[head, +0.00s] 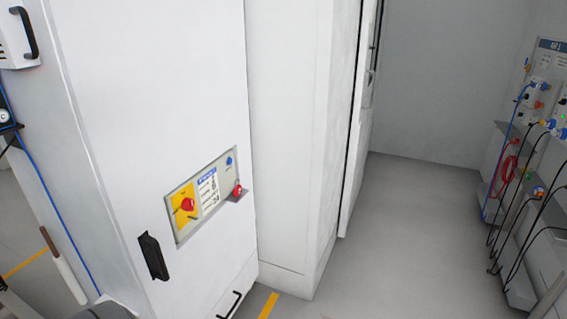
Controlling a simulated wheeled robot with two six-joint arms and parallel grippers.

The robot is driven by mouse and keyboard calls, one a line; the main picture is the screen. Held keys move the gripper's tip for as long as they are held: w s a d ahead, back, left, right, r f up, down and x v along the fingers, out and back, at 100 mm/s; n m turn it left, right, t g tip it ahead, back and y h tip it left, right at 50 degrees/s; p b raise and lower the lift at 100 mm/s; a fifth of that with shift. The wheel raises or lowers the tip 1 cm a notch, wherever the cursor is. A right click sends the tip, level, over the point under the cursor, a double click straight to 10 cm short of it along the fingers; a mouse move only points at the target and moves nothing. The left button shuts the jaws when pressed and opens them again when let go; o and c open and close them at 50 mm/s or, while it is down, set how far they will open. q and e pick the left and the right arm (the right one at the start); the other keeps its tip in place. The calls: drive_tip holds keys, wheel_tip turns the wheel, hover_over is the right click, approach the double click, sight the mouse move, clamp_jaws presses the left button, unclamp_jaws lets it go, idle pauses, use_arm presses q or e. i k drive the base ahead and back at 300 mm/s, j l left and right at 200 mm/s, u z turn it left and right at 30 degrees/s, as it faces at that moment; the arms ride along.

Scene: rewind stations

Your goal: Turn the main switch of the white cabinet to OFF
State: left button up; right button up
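The white cabinet (150,90) stands tall on the left in the head view. Its front carries a grey panel (222,171). The main switch appears as a red rotary knob (187,204) on a yellow plate (181,191) at the panel's left. The knob's exact position and any small lettering are too small to read. A label with blue and white fields (208,187) is beside it. A second red part (238,190) sits at the panel's lower right, with a blue button (229,161) above it. Neither gripper shows in this view.
A black handle (153,256) juts out below left of the panel, and a drawer handle (230,303) is lower down. Another white cabinet (290,130) adjoins on the right. Open grey floor (410,220) lies beyond. Hoses and cables hang at a station (535,150) far right.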

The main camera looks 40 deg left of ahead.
sight(187, 204)
drive_tip(key=i+l+u, duration=0.1)
drive_tip(key=i+u, duration=0.4)
drive_tip(key=i+l+u, duration=0.25)
drive_tip(key=i+u, duration=0.2)
drive_tip(key=i+l+u, duration=0.3)
drive_tip(key=u, duration=0.2)
